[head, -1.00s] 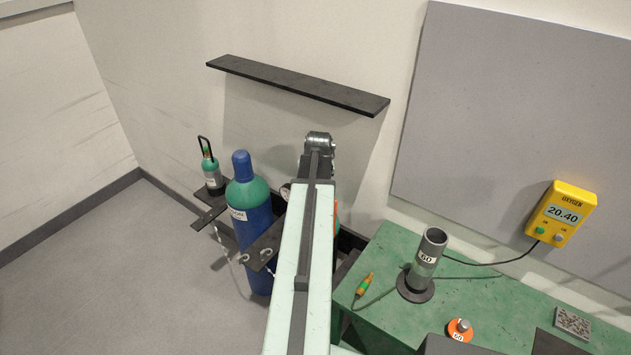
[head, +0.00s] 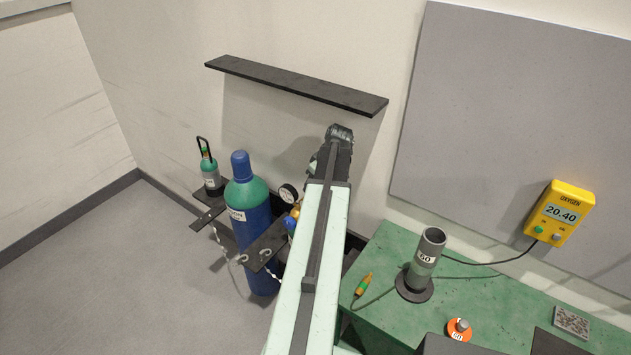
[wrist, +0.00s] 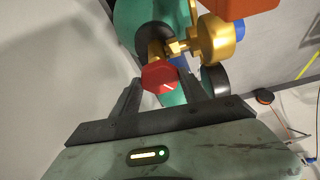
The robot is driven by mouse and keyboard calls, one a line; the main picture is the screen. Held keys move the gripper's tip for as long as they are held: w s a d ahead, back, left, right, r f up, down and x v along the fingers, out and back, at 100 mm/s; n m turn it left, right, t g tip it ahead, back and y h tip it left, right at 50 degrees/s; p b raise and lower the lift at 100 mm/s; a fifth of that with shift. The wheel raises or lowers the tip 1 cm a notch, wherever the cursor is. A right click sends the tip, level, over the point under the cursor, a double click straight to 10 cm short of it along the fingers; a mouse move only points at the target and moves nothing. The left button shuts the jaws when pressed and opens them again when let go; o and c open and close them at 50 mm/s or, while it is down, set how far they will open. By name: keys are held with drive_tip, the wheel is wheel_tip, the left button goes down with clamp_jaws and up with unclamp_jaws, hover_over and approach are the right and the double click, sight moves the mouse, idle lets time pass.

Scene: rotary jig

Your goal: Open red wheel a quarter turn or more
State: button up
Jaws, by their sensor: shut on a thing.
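In the head view my arm hides the wheel and my fingers. A round gauge (head: 288,193) and a bit of brass (head: 296,211) show just left of my arm.
A blue cylinder with a green shoulder (head: 250,225) stands left of my arm, with a small green cylinder (head: 211,176) beyond. A dark shelf (head: 295,86) is on the wall above. At right, a green bench (head: 475,290) carries a grey tube (head: 425,262).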

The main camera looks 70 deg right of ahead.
drive_tip(key=shift+s, duration=0.25)
idle(0.3)
drive_tip(key=o, duration=1.4)
drive_tip(key=shift+s, duration=0.1)
drive_tip(key=shift+c, duration=0.2)
drive_tip(key=shift+r, duration=0.15)
drive_tip(key=d+p+v, duration=0.1)
drive_tip(key=p+v, duration=0.5)
drive_tip(key=s+a+f+b, duration=0.1)
drive_tip(key=s+a, duration=0.3)
drive_tip(key=s, duration=0.6)
drive_tip(key=shift+s+a, duration=0.3)
drive_tip(key=shift+s, duration=0.05)
